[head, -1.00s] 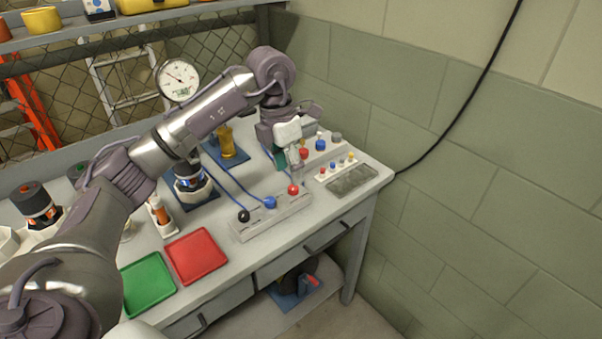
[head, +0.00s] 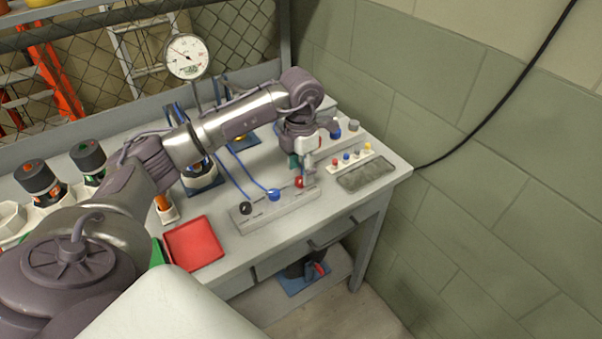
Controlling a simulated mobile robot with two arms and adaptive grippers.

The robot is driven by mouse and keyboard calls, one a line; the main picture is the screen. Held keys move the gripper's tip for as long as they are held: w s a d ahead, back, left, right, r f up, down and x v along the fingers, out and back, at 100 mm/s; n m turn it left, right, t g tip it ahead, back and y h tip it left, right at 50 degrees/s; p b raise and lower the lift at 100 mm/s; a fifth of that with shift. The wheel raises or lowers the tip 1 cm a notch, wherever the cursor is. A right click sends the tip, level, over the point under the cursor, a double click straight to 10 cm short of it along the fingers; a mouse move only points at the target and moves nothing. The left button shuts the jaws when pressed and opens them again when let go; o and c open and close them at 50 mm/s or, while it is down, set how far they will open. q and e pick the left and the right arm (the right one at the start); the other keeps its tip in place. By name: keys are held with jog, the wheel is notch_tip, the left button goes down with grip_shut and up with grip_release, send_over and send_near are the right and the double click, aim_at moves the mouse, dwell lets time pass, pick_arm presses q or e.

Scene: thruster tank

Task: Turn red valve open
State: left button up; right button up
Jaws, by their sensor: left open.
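The red valve (head: 299,182) is a small round knob at the right end of a grey manifold block (head: 285,208) on the bench. A blue knob (head: 274,195) and a black knob (head: 246,208) stand to its left on the same block. My left gripper (head: 306,173) points down right at the red valve, with its fingers open. The fingers partly overlap the valve, and I cannot tell whether they touch it. My right gripper is not in view.
A pressure gauge (head: 187,57) stands behind my left arm. Blue hoses (head: 232,174) run to the manifold. A red tray (head: 194,243) lies to the left. A strip of small coloured knobs (head: 347,159) and a grey tray (head: 367,175) sit right of the gripper.

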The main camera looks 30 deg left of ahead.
aim_at(301, 182)
pick_arm(q)
jog(key=shift+f, duration=1.35)
jog(key=shift+c, duration=0.5)
grip_shut()
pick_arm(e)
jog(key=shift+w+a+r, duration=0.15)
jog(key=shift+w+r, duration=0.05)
